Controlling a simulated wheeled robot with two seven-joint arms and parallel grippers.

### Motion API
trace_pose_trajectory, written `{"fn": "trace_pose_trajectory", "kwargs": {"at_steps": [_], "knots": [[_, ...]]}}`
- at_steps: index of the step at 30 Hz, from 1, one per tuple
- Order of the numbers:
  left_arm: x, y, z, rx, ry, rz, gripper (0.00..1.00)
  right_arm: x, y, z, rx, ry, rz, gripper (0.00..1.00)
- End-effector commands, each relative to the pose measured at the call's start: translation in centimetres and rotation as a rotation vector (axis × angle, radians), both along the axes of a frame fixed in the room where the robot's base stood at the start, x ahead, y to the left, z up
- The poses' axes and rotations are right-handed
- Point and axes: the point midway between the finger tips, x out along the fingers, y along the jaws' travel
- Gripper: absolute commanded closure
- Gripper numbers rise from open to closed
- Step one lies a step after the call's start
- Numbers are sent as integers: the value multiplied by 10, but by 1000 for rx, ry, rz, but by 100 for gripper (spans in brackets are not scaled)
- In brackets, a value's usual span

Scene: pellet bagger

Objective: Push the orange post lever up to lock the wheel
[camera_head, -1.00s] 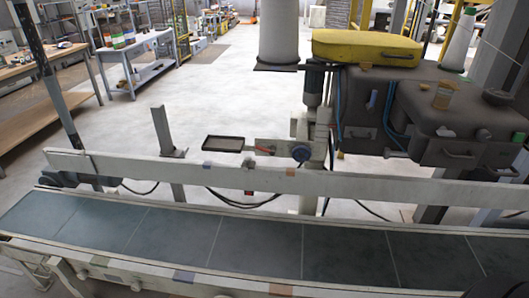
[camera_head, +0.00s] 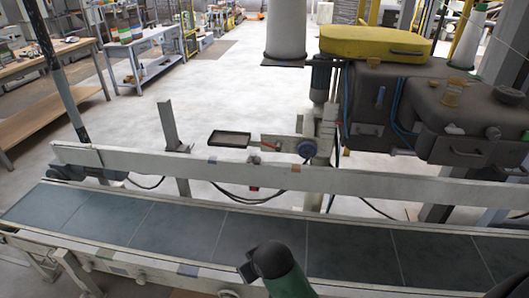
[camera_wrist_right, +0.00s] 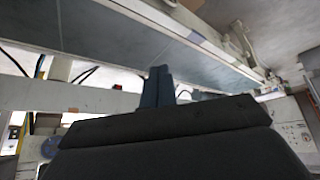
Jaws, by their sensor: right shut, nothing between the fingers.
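I cannot make out the lever for certain there. In the head view a dark and green part of my arm reaches in from the bottom, over the near side of the belt, well short of the lever. My left gripper is not seen.
The belt conveyor (camera_head: 260,239) runs across the front, and its pale back rail (camera_head: 400,184) lies between my arm and the post. A small dark tray (camera_head: 230,139) stands left of the lever. A dark machine with a yellow cover (camera_head: 375,43) fills the right.

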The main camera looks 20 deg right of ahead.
Motion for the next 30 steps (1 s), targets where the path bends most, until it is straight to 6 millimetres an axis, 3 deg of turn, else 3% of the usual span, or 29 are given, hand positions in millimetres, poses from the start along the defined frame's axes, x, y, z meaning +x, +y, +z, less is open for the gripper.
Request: {"fn": "trace_pose_trajectory", "kwargs": {"at_steps": [11,17,24,30], "knots": [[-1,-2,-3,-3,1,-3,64,112,-35,31,-151,-135,-56,100],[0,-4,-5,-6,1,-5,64,179,-64,49,-317,-226,-48,100],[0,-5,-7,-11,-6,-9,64,266,-115,67,-708,-311,82,100],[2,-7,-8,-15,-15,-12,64,303,-146,53,-1064,-278,278,100]]}}
